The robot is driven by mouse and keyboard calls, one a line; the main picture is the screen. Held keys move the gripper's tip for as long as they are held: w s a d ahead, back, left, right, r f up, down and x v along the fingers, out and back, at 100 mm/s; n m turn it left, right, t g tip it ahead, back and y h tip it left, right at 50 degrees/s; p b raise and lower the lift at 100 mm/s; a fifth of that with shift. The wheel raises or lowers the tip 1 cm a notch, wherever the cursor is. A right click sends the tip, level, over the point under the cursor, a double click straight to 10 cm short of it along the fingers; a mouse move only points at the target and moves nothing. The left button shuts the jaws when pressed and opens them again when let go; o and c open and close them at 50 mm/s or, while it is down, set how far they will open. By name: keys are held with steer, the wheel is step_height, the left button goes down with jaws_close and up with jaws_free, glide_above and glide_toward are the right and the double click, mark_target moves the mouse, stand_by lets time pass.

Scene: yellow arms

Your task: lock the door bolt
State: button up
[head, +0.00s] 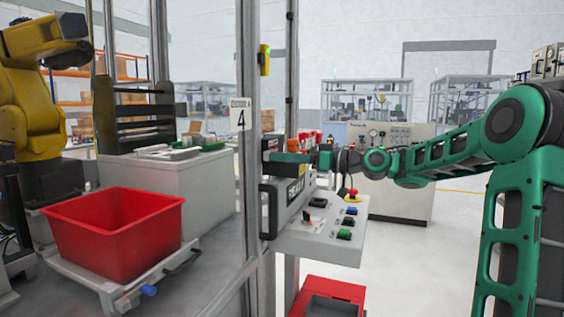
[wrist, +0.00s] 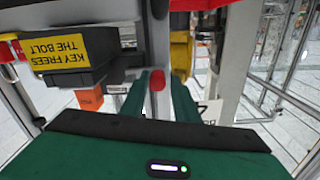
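The door bolt is at the post in the head view, where its handle is mostly hidden by my gripper. In the wrist view a grey bar ends in a red knob (wrist: 157,80), which looks like the bolt handle. My gripper (head: 290,158) reaches in from the right. Its green fingers in the wrist view (wrist: 160,92) stand close on either side of the red knob and appear shut on it. A black lock box (wrist: 62,62) beside it bears a yellow label reading "KEY FREES THE BOLT".
A control panel (head: 322,238) with coloured buttons juts out just below my gripper. The door post (head: 247,170) carries a "4" sign (head: 240,114). A red bin (head: 120,235) and a yellow arm (head: 35,85) stand inside the cell. A red box (head: 330,292) is below the panel.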

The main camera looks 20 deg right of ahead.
steer(key=v, duration=1)
steer(key=shift+d, duration=0.25)
steer(key=shift+s, duration=0.1)
steer(key=s+a+f+m+g+h, duration=0.1)
steer(key=s+f+m+g+h, duration=0.2)
steer(key=f, duration=0.7)
steer(key=s+a+f+m+g+h, duration=0.1)
steer(key=s+a+f+g+h, duration=0.15)
steer(key=f+h, duration=0.45)
steer(key=s+d+f+m+g+h, duration=0.1)
steer(key=s+d+f+m+g, duration=0.1)
steer(key=s, duration=0.9)
steer(key=s+d+f+m+g+h, duration=0.1)
steer(key=s+d+f+m+g, duration=0.1)
steer(key=s, duration=0.9)
steer(key=s+d+f+m+g+h, duration=0.1)
steer(key=s+d+f+m, duration=0.3)
steer(key=s, duration=0.8)
step_height(320, 180, down, 3)
steer(key=shift+f+m+g, duration=0.25)
steer(key=shift+m+g, duration=0.5)
steer(key=shift+m, duration=0.25)
steer(key=shift+d, duration=0.1)
